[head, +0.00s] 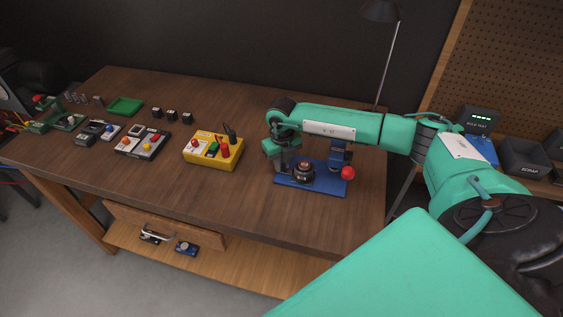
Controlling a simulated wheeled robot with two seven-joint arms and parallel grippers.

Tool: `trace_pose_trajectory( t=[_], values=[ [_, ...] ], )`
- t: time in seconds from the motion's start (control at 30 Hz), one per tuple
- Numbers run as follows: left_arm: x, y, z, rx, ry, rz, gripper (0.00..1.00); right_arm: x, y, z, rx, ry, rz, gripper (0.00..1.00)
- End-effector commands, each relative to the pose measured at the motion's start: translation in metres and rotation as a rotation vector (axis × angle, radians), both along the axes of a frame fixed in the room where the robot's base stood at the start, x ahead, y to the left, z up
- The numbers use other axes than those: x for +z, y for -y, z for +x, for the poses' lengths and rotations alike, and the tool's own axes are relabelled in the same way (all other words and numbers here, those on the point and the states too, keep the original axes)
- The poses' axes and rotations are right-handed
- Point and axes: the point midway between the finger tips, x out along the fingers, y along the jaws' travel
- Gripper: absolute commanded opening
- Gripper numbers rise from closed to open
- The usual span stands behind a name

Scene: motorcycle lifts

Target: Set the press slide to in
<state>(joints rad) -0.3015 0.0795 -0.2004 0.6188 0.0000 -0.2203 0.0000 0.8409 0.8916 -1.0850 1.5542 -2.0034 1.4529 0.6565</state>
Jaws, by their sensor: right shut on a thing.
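The press stands near the right end of the wooden bench. It has a blue base (325,187), a blue upright (338,153) and a red ball knob (347,173) at its right. A dark round part (303,172) sits on the base. My right gripper (282,167) points down at the left end of the base, to the left of the round part. It is shut on a part there, which looks like the press slide; the fingers and wrist largely hide it. I cannot tell the slide's exact position. My left gripper is not in view.
A yellow control box (211,160) with several knobs stands left of the press. Small switch boxes, dark blocks and a green tray (125,106) lie farther left. A lamp (383,10) rises behind. The bench top (215,213) in front is bare.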

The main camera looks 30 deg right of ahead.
Motion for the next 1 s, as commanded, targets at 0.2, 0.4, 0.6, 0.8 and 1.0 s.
trace_pose_trajectory(
  t=[0.2,0.4,0.6,0.8,1.0],
  values=[
    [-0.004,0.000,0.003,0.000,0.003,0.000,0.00,-0.001,0.021,-0.023,-0.002,0.000,-0.002,0.00],
    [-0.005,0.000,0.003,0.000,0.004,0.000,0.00,0.000,0.030,-0.034,0.000,0.001,-0.002,0.00],
    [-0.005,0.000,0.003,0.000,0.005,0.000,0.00,0.001,0.030,-0.034,0.000,0.002,-0.002,0.00],
    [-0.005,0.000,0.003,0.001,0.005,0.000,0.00,0.001,0.030,-0.034,0.000,0.002,-0.001,0.41],
    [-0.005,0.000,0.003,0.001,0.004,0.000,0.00,0.001,0.030,-0.034,0.000,0.001,-0.001,0.41]
  ],
)
